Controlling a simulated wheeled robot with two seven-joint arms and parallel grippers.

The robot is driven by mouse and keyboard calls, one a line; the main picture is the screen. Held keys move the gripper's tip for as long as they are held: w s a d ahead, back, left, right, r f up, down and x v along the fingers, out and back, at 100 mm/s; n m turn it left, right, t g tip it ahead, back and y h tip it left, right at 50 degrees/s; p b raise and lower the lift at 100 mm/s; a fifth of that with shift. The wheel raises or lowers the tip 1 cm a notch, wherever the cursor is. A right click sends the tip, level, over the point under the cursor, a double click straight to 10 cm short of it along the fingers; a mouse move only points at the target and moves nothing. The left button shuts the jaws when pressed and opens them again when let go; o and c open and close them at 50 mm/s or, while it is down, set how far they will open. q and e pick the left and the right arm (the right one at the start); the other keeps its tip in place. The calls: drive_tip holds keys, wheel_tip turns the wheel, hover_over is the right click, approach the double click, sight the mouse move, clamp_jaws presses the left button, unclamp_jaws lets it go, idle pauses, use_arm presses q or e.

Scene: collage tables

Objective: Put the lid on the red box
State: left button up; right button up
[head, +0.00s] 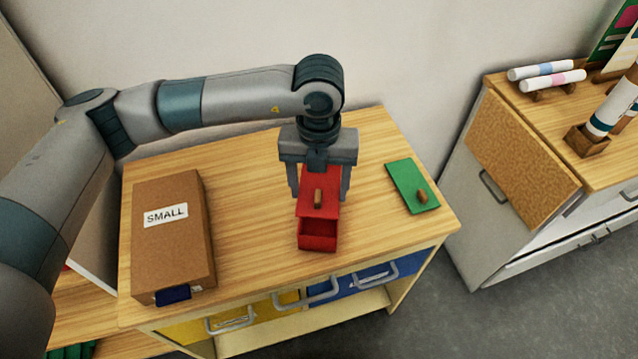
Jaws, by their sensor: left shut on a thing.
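A small open red box (318,244) sits near the front edge of the wooden table. I cannot tell whether the lid touches the box rim. My right gripper is out of view.
A brown box marked SMALL (168,245) stands at the left of the table (245,165). A green lid (406,179) with a brown knob lies at the right. Drawers (365,278) are below. A separate cabinet (520,150) with rolled papers (545,80) stands at the right.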

use_arm(q)
drive_tip(key=shift+f+b, duration=0.3)
drive_tip(key=shift+f, duration=0.9)
wheel_tip(320, 180, down, 2)
drive_tip(key=shift+f, duration=0.1)
drive_tip(key=f+b, duration=0.1)
drive_tip(key=b, duration=0.1)
drive_tip(key=shift+f+b, duration=0.25)
drive_tip(key=shift+b, duration=0.05)
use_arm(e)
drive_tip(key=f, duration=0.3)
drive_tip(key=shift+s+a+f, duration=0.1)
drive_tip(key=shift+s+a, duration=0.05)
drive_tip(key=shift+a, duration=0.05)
use_arm(q)
drive_tip(key=shift+f+b, duration=0.1)
drive_tip(key=shift+b, duration=0.2)
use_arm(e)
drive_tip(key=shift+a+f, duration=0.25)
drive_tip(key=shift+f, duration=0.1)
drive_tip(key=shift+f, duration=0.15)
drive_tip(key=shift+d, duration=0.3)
use_arm(q)
drive_tip(key=shift+f+b, duration=0.2)
drive_tip(key=shift+b, duration=0.4)
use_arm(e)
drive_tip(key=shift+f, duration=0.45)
